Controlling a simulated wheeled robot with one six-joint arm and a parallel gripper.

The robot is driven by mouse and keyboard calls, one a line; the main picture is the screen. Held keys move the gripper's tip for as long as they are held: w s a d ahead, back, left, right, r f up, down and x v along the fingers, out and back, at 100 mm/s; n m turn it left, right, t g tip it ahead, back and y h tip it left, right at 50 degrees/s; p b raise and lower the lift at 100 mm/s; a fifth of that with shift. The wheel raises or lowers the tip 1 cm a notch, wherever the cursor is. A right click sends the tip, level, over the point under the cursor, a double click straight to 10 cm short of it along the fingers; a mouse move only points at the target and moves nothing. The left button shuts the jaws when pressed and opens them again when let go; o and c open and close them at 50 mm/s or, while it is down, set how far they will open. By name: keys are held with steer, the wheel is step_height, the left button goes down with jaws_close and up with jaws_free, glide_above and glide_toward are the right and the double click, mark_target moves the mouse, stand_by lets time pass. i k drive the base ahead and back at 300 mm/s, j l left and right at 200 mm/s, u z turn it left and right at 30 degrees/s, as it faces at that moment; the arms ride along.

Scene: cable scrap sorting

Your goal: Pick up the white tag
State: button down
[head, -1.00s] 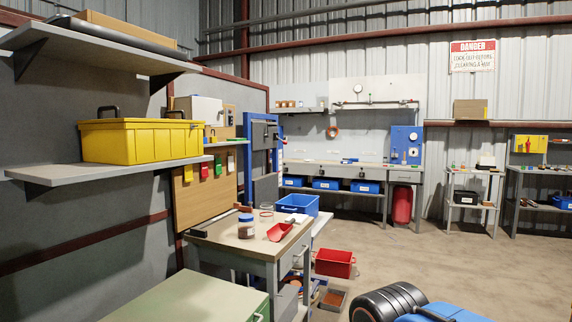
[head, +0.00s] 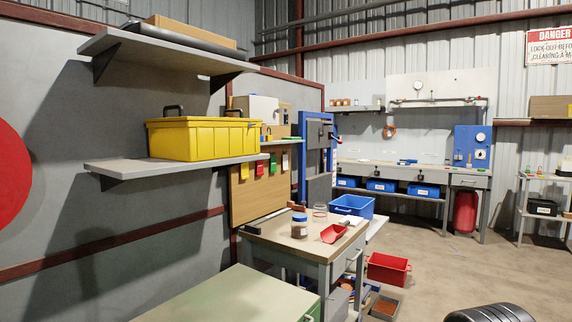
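Three small tags hang in a row on the brown board (head: 246,201) left of the middle in the head view. The red tag (head: 260,168) is at the left and the green tag (head: 273,164) in the middle. A pale, off-white tag (head: 285,161) hangs at the right end, below a small shelf, and looks like the white tag. It is small, and any writing on it cannot be read. My gripper is not in view.
A wooden-topped bench (head: 284,238) stands below the board, with a jar (head: 299,228), a red scoop (head: 333,233) and a blue bin (head: 352,207). A green-topped cabinet (head: 225,298) is nearer. A grey shelf (head: 130,168) with a yellow toolbox (head: 203,139) juts out left.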

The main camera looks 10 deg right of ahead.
mark_target(285, 156)
steer(key=i+l+u, duration=0.1)
steer(key=i+l, duration=0.85)
steer(key=i+l+u, duration=0.15)
steer(key=i+l, duration=0.35)
steer(key=l, duration=0.15)
steer(key=i+l, duration=0.45)
steer(key=l, duration=0.15)
steer(key=u, duration=0.05)
